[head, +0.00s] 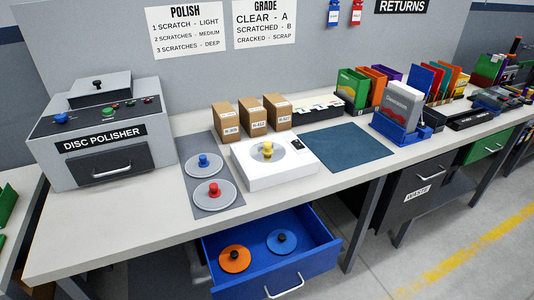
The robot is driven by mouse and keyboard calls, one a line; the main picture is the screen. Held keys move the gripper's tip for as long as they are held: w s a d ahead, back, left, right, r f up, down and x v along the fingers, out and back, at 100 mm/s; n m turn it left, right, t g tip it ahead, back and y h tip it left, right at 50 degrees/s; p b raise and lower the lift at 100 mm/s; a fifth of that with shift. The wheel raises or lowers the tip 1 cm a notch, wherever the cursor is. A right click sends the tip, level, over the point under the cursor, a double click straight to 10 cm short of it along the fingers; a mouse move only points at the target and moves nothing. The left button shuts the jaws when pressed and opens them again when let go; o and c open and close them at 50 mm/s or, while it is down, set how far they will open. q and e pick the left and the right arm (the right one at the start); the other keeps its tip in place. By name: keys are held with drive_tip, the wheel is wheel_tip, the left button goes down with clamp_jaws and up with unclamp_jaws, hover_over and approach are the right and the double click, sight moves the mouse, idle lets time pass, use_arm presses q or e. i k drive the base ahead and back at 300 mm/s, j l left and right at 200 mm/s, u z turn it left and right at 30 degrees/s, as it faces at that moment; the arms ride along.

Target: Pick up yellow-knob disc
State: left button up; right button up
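The yellow-knob disc (279,155) is a grey disc with a yellow knob (267,149) standing up from it. It sits on top of a white box-shaped device (290,178) near the middle of the bench. No gripper shows in the head view, and nothing touches the disc there. To its left, on a grey mat (193,149), lie a blue-knob disc (203,161) and a red-knob disc (213,190).
A disc polisher (105,140) stands at the left. Cardboard boxes (250,115) stand behind the white device; a dark blue mat (346,147) lies right of it. An open blue drawer (324,258) below juts out, holding an orange disc (233,263) and a blue disc (282,246).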

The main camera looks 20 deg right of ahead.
sight(266, 154)
drive_tip(key=z, duration=0.9)
